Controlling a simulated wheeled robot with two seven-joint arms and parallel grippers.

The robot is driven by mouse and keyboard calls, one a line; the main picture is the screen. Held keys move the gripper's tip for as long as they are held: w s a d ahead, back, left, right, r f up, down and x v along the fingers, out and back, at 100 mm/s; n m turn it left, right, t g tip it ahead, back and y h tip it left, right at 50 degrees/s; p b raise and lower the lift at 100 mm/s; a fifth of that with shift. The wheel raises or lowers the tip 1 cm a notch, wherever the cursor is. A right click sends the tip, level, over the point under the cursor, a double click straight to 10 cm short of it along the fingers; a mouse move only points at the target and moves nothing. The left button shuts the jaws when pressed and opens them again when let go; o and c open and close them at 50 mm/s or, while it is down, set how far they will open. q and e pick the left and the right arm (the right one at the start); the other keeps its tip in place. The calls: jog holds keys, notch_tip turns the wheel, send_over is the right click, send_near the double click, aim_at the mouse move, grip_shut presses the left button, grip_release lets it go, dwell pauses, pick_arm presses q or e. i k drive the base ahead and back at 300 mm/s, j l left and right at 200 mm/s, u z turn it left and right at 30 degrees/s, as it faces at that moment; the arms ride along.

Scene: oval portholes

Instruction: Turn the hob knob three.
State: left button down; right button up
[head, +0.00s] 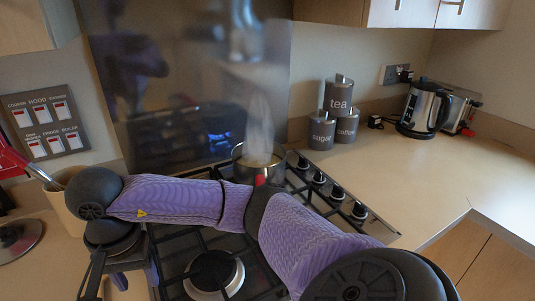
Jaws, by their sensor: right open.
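Several black hob knobs run in a slanting row along the right side of the gas hob (285,180). From back to front I see a first knob (303,163), a second knob (319,178), a third knob (338,192) and a fourth knob (359,210). I cannot read any numbers on them. My right arm crosses in front of the hob, and its gripper (122,284) points down at the lower left, open and well away from the knobs. Its fingertips are partly cut off by the frame edge. My left gripper is out of view.
A steaming pot (258,163) stands on the back of the hob near the knobs. Canisters (340,95), a kettle (424,108) and a toaster (462,112) stand behind on the worktop. A utensil pot (66,200) is at left. The worktop (430,175) right of the knobs is clear.

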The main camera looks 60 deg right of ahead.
aim_at(319, 176)
jog(key=z, duration=1.95)
jog(key=i+l+u, duration=0.15)
jog(key=l+u, duration=1.65)
jog(key=k+l, duration=0.05)
